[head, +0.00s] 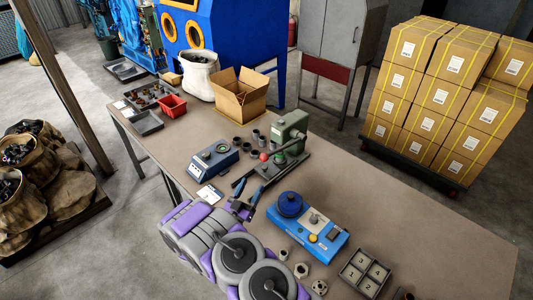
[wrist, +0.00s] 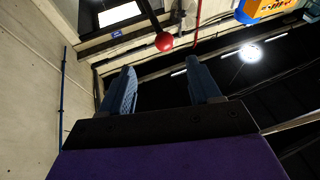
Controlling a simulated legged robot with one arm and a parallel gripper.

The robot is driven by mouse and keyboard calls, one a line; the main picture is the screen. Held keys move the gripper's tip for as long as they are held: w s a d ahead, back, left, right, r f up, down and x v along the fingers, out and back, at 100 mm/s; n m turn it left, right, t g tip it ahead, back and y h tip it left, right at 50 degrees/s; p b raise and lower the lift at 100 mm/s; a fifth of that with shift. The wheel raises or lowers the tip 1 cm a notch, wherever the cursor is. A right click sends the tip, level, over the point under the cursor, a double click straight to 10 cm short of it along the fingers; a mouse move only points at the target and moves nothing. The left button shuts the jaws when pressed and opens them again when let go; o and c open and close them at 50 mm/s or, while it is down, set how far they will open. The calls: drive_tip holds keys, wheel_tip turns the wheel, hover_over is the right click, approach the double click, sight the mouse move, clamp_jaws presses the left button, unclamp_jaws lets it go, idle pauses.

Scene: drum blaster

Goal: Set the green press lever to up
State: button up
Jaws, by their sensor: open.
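The green press (head: 291,133) stands on the workbench near the middle of the head view. Its lever ends in a red ball knob (head: 264,156) on the press's near left side. In the wrist view the red knob (wrist: 164,41) hangs at the end of a dark rod, beyond the fingertips and between their lines. My gripper (head: 249,187) is open, with blue fingers, just in front of the press and nearer to me than the knob. In the wrist view the jaws (wrist: 160,66) are apart with nothing between them. No contact with the knob shows.
A blue scale (head: 208,160) stands left of the press. A blue device (head: 307,222) with a round dark-blue top lies to the right. Black cups (head: 255,135) and an open carton (head: 239,94) stand behind. The workbench's right part (head: 440,225) is clear.

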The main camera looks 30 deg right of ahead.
sight(268, 155)
drive_tip(key=b+x, duration=0.2)
drive_tip(key=x, duration=1.2)
drive_tip(key=shift+w+d+r, duration=0.1)
drive_tip(key=shift+w+d, duration=0.15)
drive_tip(key=shift+w+r, duration=0.15)
drive_tip(key=shift+w, duration=0.05)
drive_tip(key=shift+w+a+r, duration=0.1)
drive_tip(key=shift+a+r, duration=0.1)
drive_tip(key=shift+a, duration=0.65)
drive_tip(key=shift+d+f, duration=0.1)
drive_tip(key=shift+d, duration=0.75)
drive_tip(key=c, duration=0.4)
drive_tip(key=shift+d, duration=0.1)
drive_tip(key=shift+c, duration=1.3)
drive_tip(key=shift+a, duration=0.35)
drive_tip(key=shift+c, duration=1.4)
clamp_jaws()
